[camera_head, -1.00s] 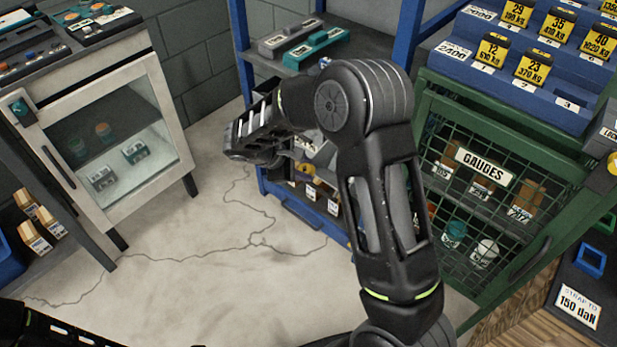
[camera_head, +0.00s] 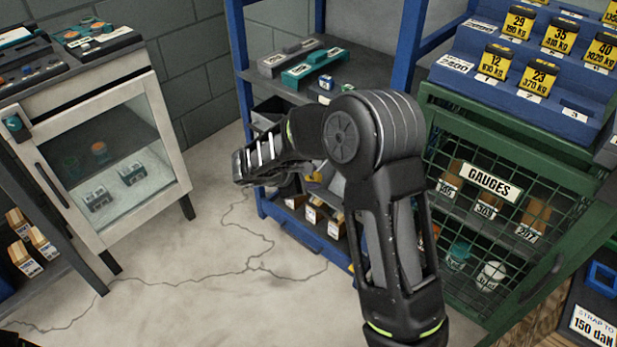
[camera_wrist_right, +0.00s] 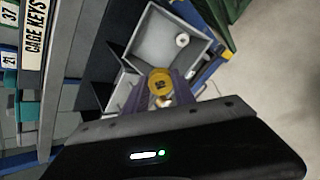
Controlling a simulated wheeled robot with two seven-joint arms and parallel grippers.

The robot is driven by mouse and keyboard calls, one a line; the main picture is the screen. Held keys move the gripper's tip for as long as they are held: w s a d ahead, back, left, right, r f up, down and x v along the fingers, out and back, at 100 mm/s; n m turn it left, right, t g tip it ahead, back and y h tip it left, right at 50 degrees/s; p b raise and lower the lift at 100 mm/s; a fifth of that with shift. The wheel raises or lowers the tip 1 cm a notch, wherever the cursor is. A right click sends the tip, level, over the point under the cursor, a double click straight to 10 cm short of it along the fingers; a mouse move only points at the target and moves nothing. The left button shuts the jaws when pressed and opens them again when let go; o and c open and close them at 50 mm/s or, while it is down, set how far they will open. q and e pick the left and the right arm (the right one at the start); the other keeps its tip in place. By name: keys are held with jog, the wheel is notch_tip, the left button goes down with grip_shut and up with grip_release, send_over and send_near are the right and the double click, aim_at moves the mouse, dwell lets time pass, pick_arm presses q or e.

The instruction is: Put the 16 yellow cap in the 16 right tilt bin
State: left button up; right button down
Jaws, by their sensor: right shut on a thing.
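The yellow cap (camera_wrist_right: 160,82) shows in the right wrist view, round, with dark marking on its face too small to read surely. My right gripper (camera_wrist_right: 161,92) is shut on it. In that view the cap lies over the near edge of an open grey bin (camera_wrist_right: 154,42), apparently above it; the height between them is unclear. A small white round thing (camera_wrist_right: 182,40) lies in the bin. No number shows on the bin, so I cannot tell whether it is the 16 right tilt bin. My left gripper is out of view.
A blue-framed rack (camera_head: 247,95) with grey shelves stands behind my right arm. A green mesh gauge cage (camera_head: 480,215) is to its right, and a glass-door cabinet (camera_head: 115,150) to the left. The floor between is clear. The wrist view shows a CAGE KEYS label (camera_wrist_right: 36,35).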

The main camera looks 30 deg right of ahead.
jog(key=shift+b+x, duration=1.4)
jog(key=shift+x, duration=2.4)
jog(key=shift+p, duration=0.3)
jog(key=shift+r, duration=0.1)
jog(key=shift+b+x, duration=1.5)
jog(key=shift+x, duration=1.25)
jog(key=shift+b+x, duration=0.95)
jog(key=shift+x, duration=0.85)
jog(key=shift+s+d, duration=0.1)
jog(key=shift+d, duration=0.1)
jog(key=shift+s+d+f+b, duration=0.1)
jog(key=shift+d+f+b, duration=0.1)
jog(key=shift+d+b, duration=0.1)
jog(key=shift+a+r, duration=0.2)
jog(key=shift+a, duration=0.1)
